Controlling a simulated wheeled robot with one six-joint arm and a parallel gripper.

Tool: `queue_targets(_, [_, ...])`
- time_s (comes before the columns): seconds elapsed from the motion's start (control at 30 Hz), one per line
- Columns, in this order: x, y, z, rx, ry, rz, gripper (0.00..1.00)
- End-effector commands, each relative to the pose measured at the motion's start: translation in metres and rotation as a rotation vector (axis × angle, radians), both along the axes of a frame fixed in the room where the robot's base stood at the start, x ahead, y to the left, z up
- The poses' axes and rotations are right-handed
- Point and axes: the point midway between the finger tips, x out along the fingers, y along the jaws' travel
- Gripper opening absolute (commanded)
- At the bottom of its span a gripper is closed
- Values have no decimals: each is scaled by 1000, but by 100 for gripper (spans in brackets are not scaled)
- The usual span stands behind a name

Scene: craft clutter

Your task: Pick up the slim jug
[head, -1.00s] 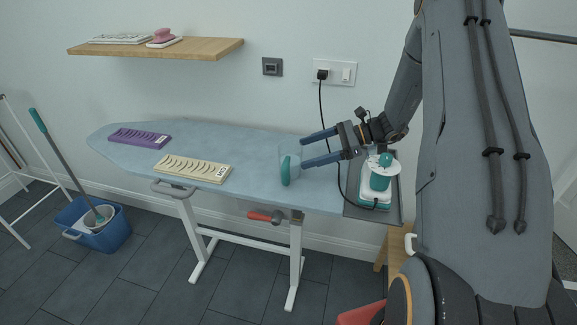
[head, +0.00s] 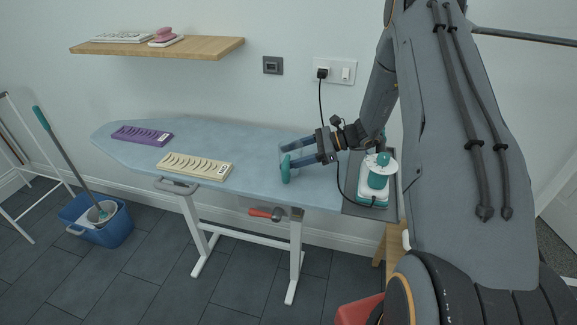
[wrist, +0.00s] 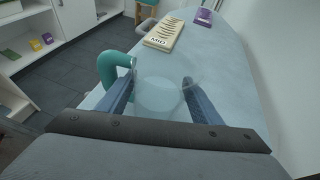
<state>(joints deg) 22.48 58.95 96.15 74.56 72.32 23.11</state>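The slim jug is clear, with a teal handle (head: 286,170), and stands upright near the right part of the ironing board (head: 245,147). In the wrist view its see-through body (wrist: 160,92) lies between my fingers, with the teal handle on the left, outside the left finger. My gripper (head: 289,154) reaches in from the right, its blue fingers apart on either side of the jug. It also shows in the wrist view (wrist: 158,84). The clear wall makes it hard to tell whether the fingers touch it.
A cream strip (head: 195,165) and a purple strip (head: 142,135) lie further left on the board. A teal and white appliance (head: 374,187) with a black cord stands on the grey rest at the board's right end. A wooden shelf (head: 160,50) is on the wall above.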

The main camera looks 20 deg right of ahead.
Motion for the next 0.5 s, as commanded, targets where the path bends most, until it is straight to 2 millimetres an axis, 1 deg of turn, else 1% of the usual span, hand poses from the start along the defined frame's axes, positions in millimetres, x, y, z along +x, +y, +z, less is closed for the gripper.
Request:
queue_targets(0.03, [0, 0, 0, 0, 0, 0, 47])
queue_targets(0.13, [0, 0, 0, 0, 0, 1, 30])
queue_targets(0.17, [0, 0, 0, 1, 0, 0, 28])
queue_targets(0.5, [0, 0, 2, 1, 0, 0, 28])
